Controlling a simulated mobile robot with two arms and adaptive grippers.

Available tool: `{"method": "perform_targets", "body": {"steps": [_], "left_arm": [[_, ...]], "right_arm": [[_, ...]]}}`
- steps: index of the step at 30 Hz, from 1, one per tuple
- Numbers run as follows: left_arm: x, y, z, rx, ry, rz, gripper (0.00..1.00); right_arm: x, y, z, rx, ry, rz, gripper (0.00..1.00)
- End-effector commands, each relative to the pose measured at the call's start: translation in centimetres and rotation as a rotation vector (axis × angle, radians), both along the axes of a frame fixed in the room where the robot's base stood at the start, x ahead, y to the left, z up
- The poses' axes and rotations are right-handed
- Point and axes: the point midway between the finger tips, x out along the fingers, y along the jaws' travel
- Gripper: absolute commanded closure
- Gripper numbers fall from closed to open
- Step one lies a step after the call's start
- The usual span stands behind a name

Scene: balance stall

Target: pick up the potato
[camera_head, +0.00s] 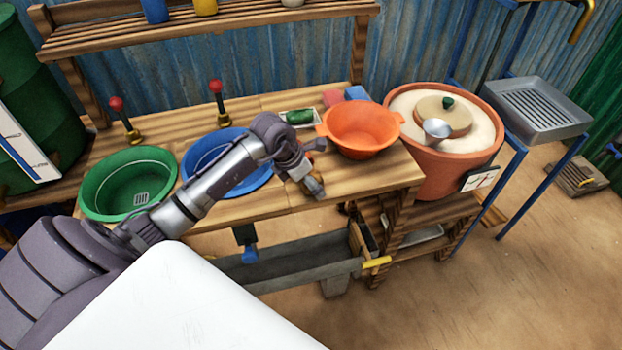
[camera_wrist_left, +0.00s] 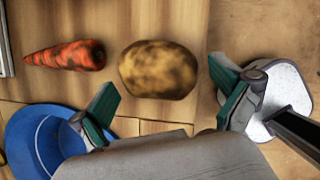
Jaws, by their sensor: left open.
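The potato (camera_wrist_left: 158,70) is yellow-brown with dark patches and lies on the wooden counter in the left wrist view. My right gripper is not in view.
An orange-red carrot (camera_wrist_left: 65,55) lies left of the potato in the wrist view. An orange colander (camera_head: 362,130), a blue basin (camera_head: 262,182) and a green basin (camera_head: 100,205) stand on the counter. A tray with a green vegetable (camera_head: 299,117) lies behind my gripper.

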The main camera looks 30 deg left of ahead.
Motion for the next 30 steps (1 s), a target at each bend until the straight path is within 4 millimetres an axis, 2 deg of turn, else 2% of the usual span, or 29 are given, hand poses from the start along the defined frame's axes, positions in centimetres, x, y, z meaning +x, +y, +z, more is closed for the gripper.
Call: {"method": "perform_targets", "body": {"steps": [6, 7, 15, 18, 26, 30], "left_arm": [[0.0, 0.0, -0.1, 0.0, 0.0, 0.0, 0.0], [0.0, 0.0, -0.1, 0.0, 0.0, 0.0, 0.03], [0.0, 0.0, -0.1, 0.0, 0.0, 0.0, 0.48], [0.0, 0.0, 0.0, 0.0, -0.001, 0.0, 0.61], [0.1, 0.0, 0.1, 0.0, -0.002, 0.0, 0.61], [0.1, 0.1, 1.0, 0.003, -0.004, 0.001, 0.61]], "right_arm": [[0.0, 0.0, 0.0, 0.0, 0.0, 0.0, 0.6], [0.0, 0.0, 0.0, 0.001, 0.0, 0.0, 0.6], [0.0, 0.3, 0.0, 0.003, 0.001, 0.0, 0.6], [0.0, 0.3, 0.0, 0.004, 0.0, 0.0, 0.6], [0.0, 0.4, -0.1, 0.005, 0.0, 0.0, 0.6], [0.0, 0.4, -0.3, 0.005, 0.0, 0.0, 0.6]]}}
